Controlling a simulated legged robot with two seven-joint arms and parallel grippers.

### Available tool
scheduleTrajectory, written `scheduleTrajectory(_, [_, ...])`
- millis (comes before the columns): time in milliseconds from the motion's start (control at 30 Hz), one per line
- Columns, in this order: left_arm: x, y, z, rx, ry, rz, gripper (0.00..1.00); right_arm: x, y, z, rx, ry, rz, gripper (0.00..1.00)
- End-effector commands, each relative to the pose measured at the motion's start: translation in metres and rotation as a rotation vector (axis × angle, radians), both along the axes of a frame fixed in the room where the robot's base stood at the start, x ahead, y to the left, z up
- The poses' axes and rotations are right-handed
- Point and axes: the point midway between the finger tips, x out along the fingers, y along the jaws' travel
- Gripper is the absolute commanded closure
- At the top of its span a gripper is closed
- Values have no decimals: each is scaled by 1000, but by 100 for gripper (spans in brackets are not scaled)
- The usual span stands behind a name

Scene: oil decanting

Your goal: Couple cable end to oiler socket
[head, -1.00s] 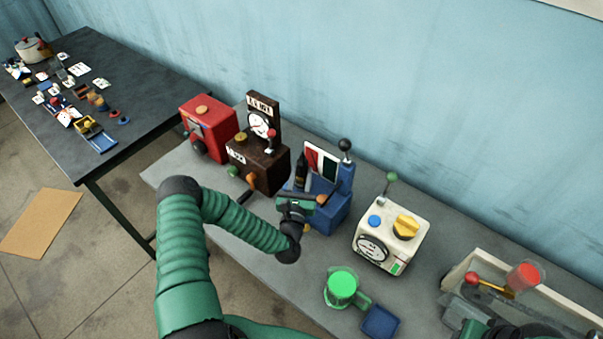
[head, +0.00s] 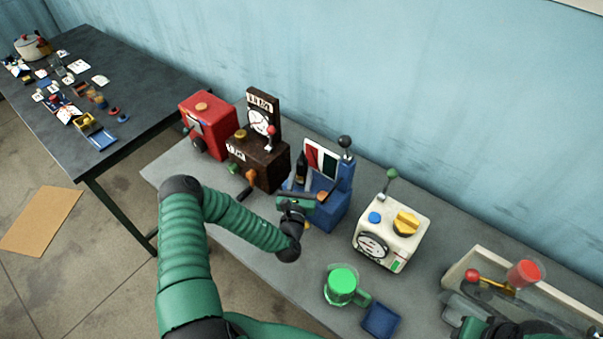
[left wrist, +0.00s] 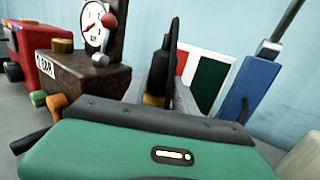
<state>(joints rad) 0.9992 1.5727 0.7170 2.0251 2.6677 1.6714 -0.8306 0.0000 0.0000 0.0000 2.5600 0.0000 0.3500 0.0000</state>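A blue machine (head: 331,212) with a red, white and green panel and a black-knobbed lever stands mid-bench. A black upright nozzle-like part (head: 301,167) stands at its left; it also shows in the left wrist view (left wrist: 160,75), with a gold base. My left gripper (head: 294,208) is at the near left side of the blue machine, close to it. I cannot make out a cable end or a socket. Part of my right arm shows at the bottom right; its fingers are not clear.
A dark brown gauge box (head: 258,166) and a red box (head: 207,127) stand to the left. A cream box (head: 391,236) with a yellow knob stands to the right. A green cup (head: 342,284), a blue tray (head: 381,320) and a pale trough (head: 491,262) are nearer and right.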

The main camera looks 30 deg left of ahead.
Motion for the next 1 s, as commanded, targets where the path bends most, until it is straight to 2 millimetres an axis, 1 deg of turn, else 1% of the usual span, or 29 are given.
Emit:
scheduleTrajectory(33, [0,0,0,0,1,-1,59,0,0,0,0,0,0,64])
scheduleTrajectory(100, [0,0,0,-1,2,-1,50,0,0,0,0,0,0,64])
scheduleTrajectory(167, [0,0,-1,-1,2,-1,43,0,0,0,0,0,0,64])
scheduleTrajectory(467, [-1,-1,-1,-1,3,-1,43,0,0,0,0,0,0,64])
scheduleTrajectory(567, [-8,-3,-3,-2,4,-1,43,0,0,-2,0,0,0,64])
scheduleTrajectory(667, [-23,-10,-5,-3,5,-2,43,0,0,-4,0,0,0,64])
scheduleTrajectory(1000, [-99,-46,-13,-5,7,-2,43,0,0,-17,0,0,0,64])
